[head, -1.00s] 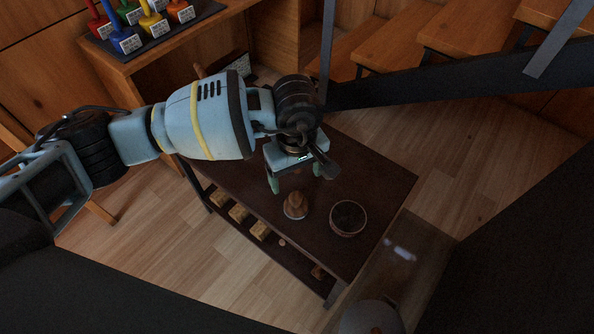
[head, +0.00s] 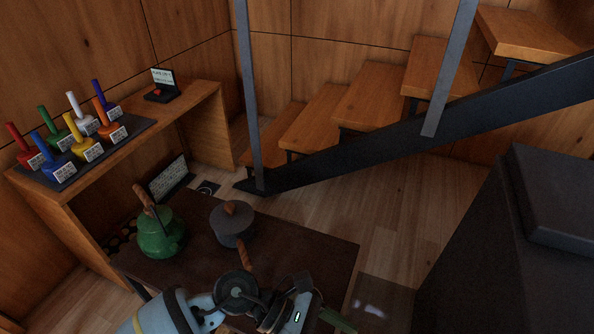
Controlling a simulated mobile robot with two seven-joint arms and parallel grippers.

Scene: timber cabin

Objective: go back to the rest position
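My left arm comes in at the bottom of the head view. Its gripper (head: 335,321) is low over the front of the dark brown table (head: 310,250). One green finger shows beside it, and the rest is cut off or hidden, so I cannot tell whether it is open or shut. My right gripper is not in view.
A green kettle (head: 160,240) and a grey lidded pot (head: 231,226) stand on the table near the arm. A wooden shelf (head: 190,100) holds several coloured handled items on a dark mat (head: 50,178). Stairs (head: 370,95) rise behind, with clear floor (head: 400,200) before them.

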